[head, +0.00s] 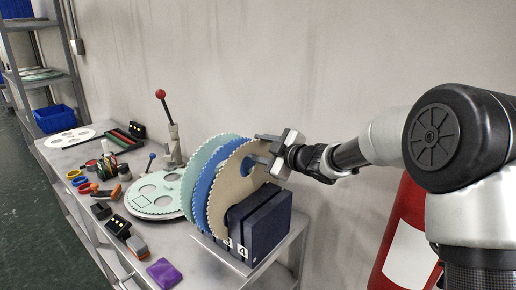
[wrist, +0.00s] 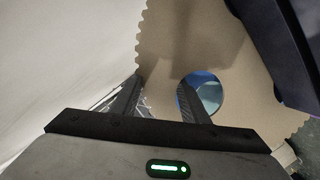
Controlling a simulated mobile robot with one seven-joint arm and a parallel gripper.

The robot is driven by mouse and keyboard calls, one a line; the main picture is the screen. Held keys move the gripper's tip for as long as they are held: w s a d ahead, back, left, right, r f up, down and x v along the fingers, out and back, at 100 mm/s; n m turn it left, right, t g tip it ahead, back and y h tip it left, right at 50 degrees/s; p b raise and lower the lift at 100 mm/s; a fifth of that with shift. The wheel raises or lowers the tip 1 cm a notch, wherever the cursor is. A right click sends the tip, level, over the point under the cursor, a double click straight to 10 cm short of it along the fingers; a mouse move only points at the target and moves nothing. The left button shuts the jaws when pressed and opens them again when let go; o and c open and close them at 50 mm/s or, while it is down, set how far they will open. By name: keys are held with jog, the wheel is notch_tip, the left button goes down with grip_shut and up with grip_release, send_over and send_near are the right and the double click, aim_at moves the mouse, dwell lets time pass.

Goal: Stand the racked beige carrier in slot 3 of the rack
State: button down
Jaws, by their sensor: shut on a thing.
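The beige carrier (head: 232,188) is a thin toothed disc with round holes. It stands upright at the right end of a row of discs, its lower part behind the rack's dark navy blocks (head: 265,222). It fills the middle of the wrist view (wrist: 232,50). My gripper (head: 262,148) is shut on its upper right edge, one finger at the hole and one outside the rim; it also shows in the wrist view (wrist: 163,97). White number labels (head: 241,250) sit low on the rack front. The carrier's bottom edge and its exact slot are hidden.
A blue carrier (head: 203,190) and a pale green carrier (head: 190,175) stand close left of the beige one. The wall is close behind.

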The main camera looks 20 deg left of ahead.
jog(key=shift+f+b, duration=0.3)
jog(key=shift+f, duration=0.1)
jog(key=c, duration=1.1)
grip_release()
jog(key=shift+o, duration=0.8)
jog(key=shift+f, duration=0.1)
jog(key=p+v, duration=0.1)
jog(key=v, duration=1.6)
jog(key=shift+s+d, duration=0.15)
jog(key=shift+d, duration=0.05)
